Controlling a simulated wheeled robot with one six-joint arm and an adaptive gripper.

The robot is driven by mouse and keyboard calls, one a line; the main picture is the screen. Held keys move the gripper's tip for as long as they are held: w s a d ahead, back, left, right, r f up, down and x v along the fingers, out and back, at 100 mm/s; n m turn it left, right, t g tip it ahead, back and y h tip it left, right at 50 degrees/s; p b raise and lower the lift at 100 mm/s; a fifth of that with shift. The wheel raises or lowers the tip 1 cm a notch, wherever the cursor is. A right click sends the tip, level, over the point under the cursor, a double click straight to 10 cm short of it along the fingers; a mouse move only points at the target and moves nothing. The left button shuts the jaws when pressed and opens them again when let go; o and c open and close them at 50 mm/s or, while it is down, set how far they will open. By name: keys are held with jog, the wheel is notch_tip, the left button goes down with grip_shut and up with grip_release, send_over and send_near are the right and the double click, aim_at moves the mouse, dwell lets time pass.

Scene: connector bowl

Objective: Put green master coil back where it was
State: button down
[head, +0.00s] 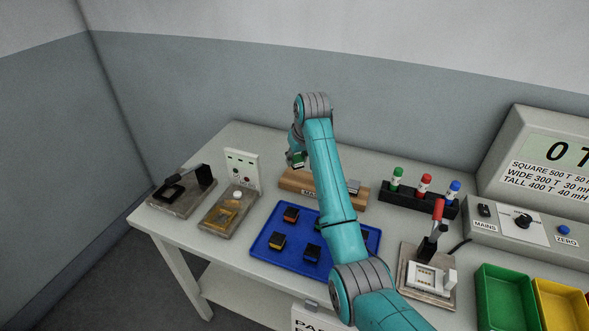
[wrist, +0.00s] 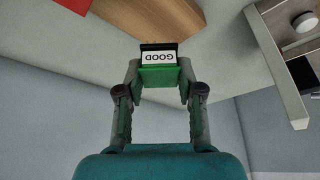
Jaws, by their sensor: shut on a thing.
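The green master coil (wrist: 159,76) is between the fingertips of my gripper (wrist: 158,84) in the wrist view, with a white label reading GOOD upside down and a dark top edge. In the head view the green coil (head: 298,164) shows small under my gripper (head: 296,156). It appears held at the left end of the wooden rack (head: 297,184), whose label is partly hidden by my arm. A grey piece (head: 353,187) sits at the rack's right end. The wood (wrist: 150,18) also shows in the wrist view, beyond the coil. I cannot tell whether coil and rack touch.
A blue tray (head: 262,243) with several dark coils lies in front of the rack. A black holder (head: 418,205) with green, red and blue markers stands right.

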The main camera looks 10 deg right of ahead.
aim_at(297, 168)
jog(key=shift+d+f, duration=0.1)
jog(key=shift+f, duration=2)
jog(key=shift+f, duration=0.1)
jog(key=c, duration=0.7)
grip_release()
jog(key=v, duration=1.2)
